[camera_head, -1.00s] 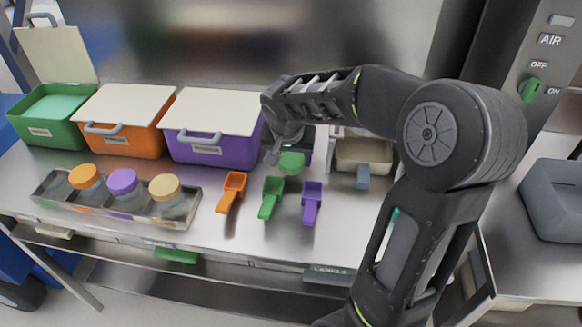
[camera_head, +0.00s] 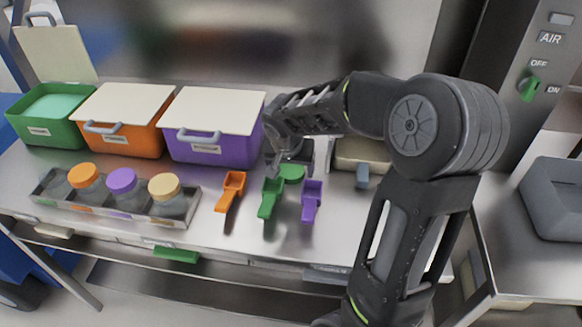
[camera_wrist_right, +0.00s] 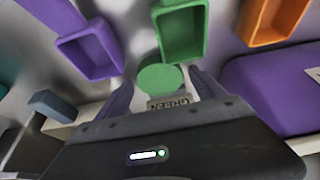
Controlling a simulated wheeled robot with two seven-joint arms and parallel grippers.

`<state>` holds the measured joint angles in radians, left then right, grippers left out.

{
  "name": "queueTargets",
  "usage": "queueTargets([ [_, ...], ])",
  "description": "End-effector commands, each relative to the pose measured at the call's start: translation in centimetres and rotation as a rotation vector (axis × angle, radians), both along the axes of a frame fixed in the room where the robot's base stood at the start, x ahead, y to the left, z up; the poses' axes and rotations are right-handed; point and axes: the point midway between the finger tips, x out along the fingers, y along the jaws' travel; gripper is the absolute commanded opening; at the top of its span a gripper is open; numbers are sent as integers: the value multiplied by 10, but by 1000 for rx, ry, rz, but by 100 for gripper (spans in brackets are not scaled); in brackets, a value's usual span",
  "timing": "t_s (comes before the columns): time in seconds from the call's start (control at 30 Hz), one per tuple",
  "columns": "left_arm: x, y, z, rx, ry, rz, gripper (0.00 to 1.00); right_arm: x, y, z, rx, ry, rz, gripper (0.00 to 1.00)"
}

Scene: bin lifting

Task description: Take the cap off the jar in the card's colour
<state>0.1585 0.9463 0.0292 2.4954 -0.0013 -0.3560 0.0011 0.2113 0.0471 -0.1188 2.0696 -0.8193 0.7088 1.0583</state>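My right gripper (camera_head: 275,163) is low over the bench behind the green scoop. A small plate reading GREEN (camera_wrist_right: 168,103) shows just below the cap there. The tray's left end shows a clear shape (camera_head: 54,184) without a cap. My left gripper is out of view.
Orange (camera_head: 231,190), green (camera_head: 270,198) and purple (camera_head: 312,201) scoops lie mid-bench. Behind stand an open green bin (camera_head: 32,128) and lidded orange (camera_head: 138,138) and purple (camera_head: 215,150) bins. A beige container (camera_head: 362,150) stands behind my right arm.

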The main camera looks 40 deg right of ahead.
Motion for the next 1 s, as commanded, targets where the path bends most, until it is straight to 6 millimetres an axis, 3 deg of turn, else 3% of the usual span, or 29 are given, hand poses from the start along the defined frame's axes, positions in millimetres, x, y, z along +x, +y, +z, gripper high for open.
queueTargets([
  [0.47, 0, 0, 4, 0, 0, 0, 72, 0, 1, 8, 0, -3, 0, 84],
  [1.0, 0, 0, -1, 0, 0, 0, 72, -24, 30, 100, 0, -3, 0, 84],
])
